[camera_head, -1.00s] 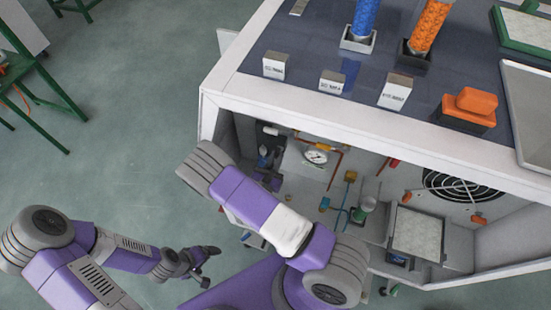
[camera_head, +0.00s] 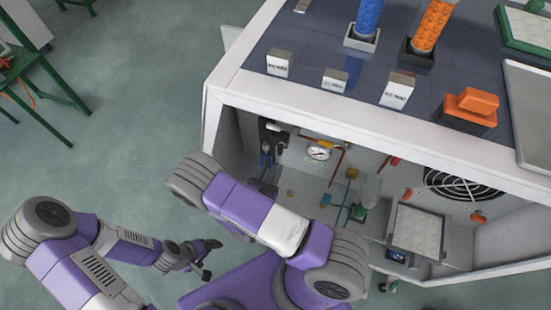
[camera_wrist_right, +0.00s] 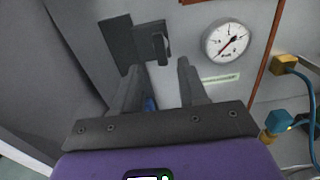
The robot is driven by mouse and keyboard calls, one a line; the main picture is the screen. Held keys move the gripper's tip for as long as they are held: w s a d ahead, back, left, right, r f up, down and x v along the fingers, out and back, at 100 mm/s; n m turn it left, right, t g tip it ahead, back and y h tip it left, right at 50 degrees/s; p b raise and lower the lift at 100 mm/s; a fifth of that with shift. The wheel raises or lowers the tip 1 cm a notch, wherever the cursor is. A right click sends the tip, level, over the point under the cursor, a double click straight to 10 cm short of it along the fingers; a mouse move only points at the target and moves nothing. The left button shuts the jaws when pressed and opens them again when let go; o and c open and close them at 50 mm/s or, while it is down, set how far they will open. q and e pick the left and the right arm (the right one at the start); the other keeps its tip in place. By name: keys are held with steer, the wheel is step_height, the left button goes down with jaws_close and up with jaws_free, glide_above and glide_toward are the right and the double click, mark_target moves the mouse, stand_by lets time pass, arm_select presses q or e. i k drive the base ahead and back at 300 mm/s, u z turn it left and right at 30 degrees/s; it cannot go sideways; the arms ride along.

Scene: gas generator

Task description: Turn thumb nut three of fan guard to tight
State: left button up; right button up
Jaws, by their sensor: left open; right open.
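The fan guard (camera_head: 463,184) is a round black grille on the back wall of the open cabinet, at the right of the head view. Orange thumb nuts sit near it: one at its left (camera_head: 408,194) and one below it (camera_head: 479,217). I cannot tell which is number three or how tight they are. My right gripper (camera_wrist_right: 160,67) is open and empty in the right wrist view, facing a black latch-like part, away from the fan guard. My left gripper (camera_head: 209,258) is open and empty over the floor, left of the cabinet.
The cabinet's front top edge (camera_head: 350,128) overhangs the opening. A green table (camera_head: 45,85) stands at the far left.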

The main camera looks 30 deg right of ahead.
mark_target(477, 217)
steer(key=k, duration=1)
